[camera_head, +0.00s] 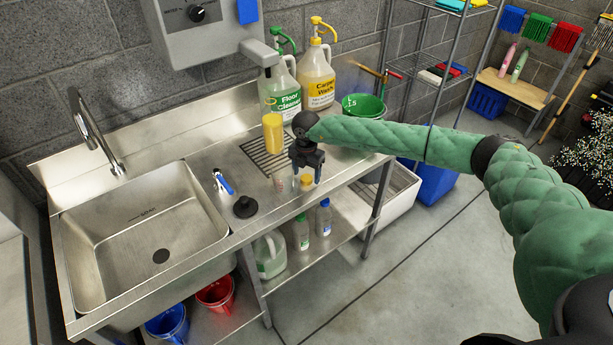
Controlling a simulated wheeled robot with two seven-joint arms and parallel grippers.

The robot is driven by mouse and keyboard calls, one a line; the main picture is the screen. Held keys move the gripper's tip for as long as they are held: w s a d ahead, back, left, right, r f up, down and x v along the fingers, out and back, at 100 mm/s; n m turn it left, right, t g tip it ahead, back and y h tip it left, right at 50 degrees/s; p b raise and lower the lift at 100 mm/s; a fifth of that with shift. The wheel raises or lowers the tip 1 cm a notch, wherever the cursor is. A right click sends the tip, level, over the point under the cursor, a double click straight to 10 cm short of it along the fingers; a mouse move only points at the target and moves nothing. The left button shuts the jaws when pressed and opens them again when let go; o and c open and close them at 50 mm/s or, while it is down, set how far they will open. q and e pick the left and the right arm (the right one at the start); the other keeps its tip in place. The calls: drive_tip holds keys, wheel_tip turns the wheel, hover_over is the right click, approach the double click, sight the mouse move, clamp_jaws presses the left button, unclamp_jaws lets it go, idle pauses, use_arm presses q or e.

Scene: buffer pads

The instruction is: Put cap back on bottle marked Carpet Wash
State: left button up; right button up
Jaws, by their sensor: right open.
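The bottle marked Carpet Wash (318,88) is a large translucent jug with a yellow label. It stands upright at the back of the steel counter, with a yellow pump top (319,30) on it. My right gripper (306,178) points down over the front part of the counter, its fingers apart. My left gripper is out of view.
The Floor Cleaner jug (281,92) with a green pump stands left of the Carpet Wash jug. A yellow cylinder (272,133) is on the drain grate. A green bucket (362,107) is at right.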

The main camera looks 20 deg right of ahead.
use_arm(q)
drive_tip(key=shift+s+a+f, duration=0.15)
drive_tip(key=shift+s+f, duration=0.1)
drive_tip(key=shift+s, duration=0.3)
use_arm(e)
drive_tip(key=shift+f, duration=0.6)
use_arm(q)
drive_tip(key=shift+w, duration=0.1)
use_arm(e)
drive_tip(key=c, duration=1.1)
drive_tip(key=shift+o, duration=0.2)
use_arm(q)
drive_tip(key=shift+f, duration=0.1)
use_arm(e)
drive_tip(key=shift+r, duration=0.2)
